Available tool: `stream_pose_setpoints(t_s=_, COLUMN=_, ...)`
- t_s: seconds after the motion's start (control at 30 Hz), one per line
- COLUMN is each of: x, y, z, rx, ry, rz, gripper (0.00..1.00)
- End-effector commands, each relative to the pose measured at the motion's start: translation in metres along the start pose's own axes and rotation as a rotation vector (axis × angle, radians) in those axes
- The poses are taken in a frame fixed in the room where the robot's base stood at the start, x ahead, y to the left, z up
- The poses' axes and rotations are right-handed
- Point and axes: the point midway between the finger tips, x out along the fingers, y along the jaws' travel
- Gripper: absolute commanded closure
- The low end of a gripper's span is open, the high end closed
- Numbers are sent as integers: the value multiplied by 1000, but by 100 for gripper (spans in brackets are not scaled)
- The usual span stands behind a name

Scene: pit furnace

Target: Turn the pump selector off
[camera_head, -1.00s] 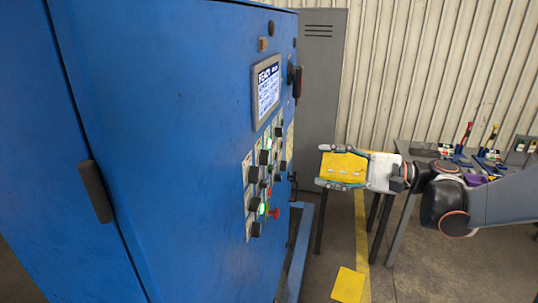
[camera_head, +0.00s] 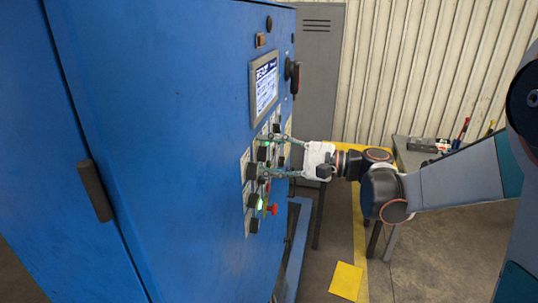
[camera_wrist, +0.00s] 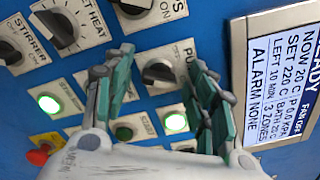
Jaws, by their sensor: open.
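The pump selector (camera_wrist: 160,72) is a black knob on a white plate, with its label only partly readable as "PU". In the wrist view it lies between the two green fingers of my gripper (camera_wrist: 158,68). The gripper is open, with one finger on each side of the knob; I cannot tell whether either finger touches it. In the head view my gripper (camera_head: 270,155) reaches the control panel of the blue cabinet (camera_head: 190,150) from the right, and its fingers partly hide the controls there.
A lit green button (camera_wrist: 175,121) sits just below the selector. Other black knobs, including the stirrer knob (camera_wrist: 10,52), are close by. A display screen (camera_head: 265,86) is above the panel controls, and a red knob (camera_head: 271,209) is low on it.

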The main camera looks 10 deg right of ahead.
Motion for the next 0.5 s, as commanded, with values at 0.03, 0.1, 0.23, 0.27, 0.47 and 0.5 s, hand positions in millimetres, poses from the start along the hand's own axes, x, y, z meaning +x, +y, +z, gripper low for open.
stream_pose_setpoints(t_s=0.03, x=1, y=0, z=0, rx=0, ry=0, rz=0, gripper=48)
stream_pose_setpoints(t_s=0.1, x=1, y=0, z=0, rx=0, ry=0, rz=0, gripper=48)
stream_pose_setpoints(t_s=0.23, x=0, y=0, z=0, rx=0, ry=0, rz=0, gripper=48)
stream_pose_setpoints(t_s=0.27, x=0, y=0, z=0, rx=0, ry=0, rz=0, gripper=55)
stream_pose_setpoints(t_s=0.47, x=0, y=0, z=0, rx=0, ry=0, rz=0, gripper=92)
stream_pose_setpoints(t_s=0.5, x=0, y=0, z=0, rx=0, ry=0, rz=0, gripper=92)
